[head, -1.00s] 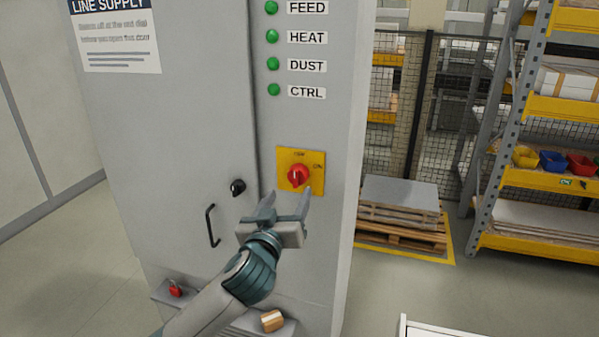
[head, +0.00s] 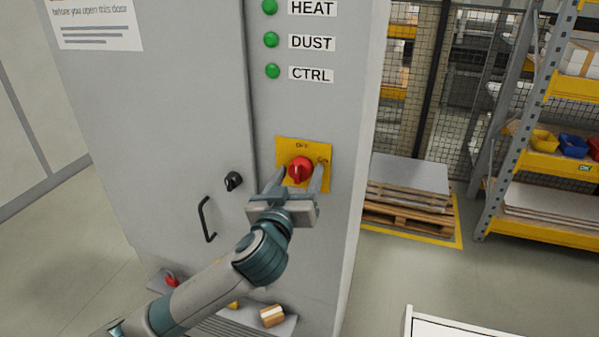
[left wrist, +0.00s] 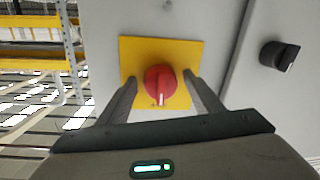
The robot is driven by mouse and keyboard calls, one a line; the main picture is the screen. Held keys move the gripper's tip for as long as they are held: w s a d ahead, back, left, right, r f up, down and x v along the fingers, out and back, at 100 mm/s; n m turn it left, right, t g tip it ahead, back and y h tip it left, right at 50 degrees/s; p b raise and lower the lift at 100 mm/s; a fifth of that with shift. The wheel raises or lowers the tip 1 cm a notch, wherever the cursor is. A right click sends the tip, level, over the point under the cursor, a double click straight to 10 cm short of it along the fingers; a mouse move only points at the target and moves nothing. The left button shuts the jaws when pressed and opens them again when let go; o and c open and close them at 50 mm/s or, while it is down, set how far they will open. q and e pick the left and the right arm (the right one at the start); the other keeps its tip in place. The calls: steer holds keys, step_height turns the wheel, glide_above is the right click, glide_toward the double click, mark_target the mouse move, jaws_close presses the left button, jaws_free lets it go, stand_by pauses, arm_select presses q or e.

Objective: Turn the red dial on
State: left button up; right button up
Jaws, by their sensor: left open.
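The red dial (head: 300,170) sits on a yellow plate (head: 285,148) on the front of the grey cabinet. The plate reads OFF at the top and ON at its upper right; the dial's pale mark looks about upright, toward OFF. My left gripper (head: 294,180) is open, with one finger on each side of the dial's lower part. In the left wrist view the dial (left wrist: 160,83) shows between the two finger ends. I cannot tell whether the fingers touch it. My right gripper is not in view.
A black knob (head: 233,181) and a black door handle (head: 206,219) are left of the plate. Green lamps (head: 272,71) are above it. A ledge below holds a red padlock (head: 171,281) and a small brown block (head: 272,316). A pallet (head: 410,205) stands to the right.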

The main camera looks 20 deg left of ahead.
arm_select(q)
steer(key=shift+s, duration=0.15)
steer(key=c, duration=1.1)
